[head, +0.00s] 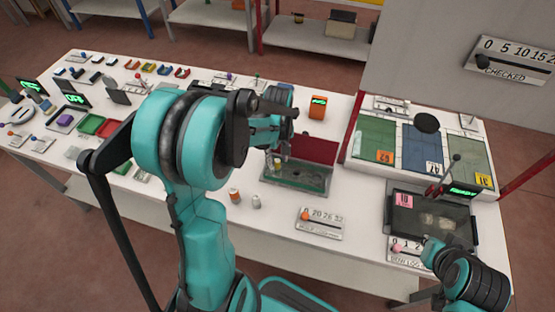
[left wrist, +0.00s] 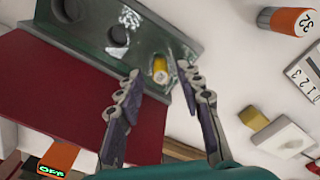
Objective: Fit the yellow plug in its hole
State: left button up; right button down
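The yellow plug (left wrist: 160,70) stands in the green metal holder (left wrist: 95,45), at the end of a row of dark round holes; I cannot tell how deep it sits. In the head view the plug (head: 278,166) shows small at the holder's left end. My left gripper (left wrist: 160,76) is open. Its two fingertips lie on either side of the plug in the picture, with visible gaps. In the head view this gripper (head: 277,150) is over the holder and partly hidden by my arm. My right arm is at the lower right; its fingers cannot be made out.
A dark red panel (head: 312,148) rises behind the holder. An orange box (head: 317,107) stands behind.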

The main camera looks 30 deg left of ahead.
aim_at(278, 160)
pick_arm(q)
notch_tip(278, 160, up, 9)
jog(key=p, duration=0.2)
jog(key=s+d+r+m+t, duration=0.6)
jog(key=s+d+m+t, duration=0.1)
jog(key=s+d+m, duration=0.3)
jog(key=shift+s+d+m, duration=0.3)
jog(key=shift+s+m, duration=0.25)
jog(key=shift+m, duration=0.35)
notch_tip(278, 160, down, 6)
jog(key=b, duration=0.5)
jog(key=shift+b, duration=0.35)
